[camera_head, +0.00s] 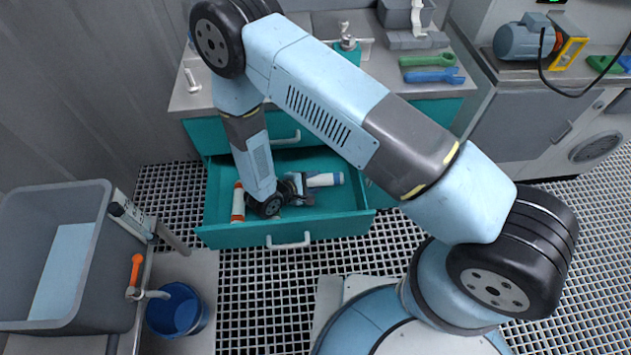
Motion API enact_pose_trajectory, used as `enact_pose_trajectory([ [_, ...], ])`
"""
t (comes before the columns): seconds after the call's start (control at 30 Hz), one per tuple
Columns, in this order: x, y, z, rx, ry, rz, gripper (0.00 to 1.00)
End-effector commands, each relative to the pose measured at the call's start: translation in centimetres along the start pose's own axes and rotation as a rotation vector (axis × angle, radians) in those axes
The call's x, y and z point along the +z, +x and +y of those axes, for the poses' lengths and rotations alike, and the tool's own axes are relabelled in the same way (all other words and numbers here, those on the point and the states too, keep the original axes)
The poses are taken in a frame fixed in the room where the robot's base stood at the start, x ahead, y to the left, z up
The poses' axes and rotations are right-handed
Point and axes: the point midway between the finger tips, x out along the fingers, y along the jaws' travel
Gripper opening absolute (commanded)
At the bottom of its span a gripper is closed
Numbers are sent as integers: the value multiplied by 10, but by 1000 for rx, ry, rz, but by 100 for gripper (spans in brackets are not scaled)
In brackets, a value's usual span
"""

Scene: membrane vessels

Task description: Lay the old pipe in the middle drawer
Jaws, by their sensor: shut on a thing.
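The open teal drawer (350,228) stands out below a closed teal drawer front (290,132). My gripper (302,188) is inside the open drawer, shut on a white pipe with a blue-grey end (324,180). The pipe points to the right, and part of it is hidden behind my gripper and wrist. I cannot tell whether it touches the drawer floor. A second white pipe with orange bands (238,204) lies along the drawer's left side, apart from my gripper.
A worktop (192,100) runs above the drawers, with green and blue tools (432,75) on it. A grey sink (95,225) and a blue bucket (176,308) stand at left. The grated floor in front of the drawer is clear. My arm hides part of the cabinet.

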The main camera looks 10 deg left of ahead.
Motion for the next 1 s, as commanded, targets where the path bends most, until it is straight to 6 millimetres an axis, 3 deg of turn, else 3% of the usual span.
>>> enact_pose_trajectory([
  [0.77,-5,7,-8,-1,1,-2,15],
  [0.8,-5,7,-8,-1,1,-1,49],
  [1.0,-5,7,-8,-1,1,-2,68],
])
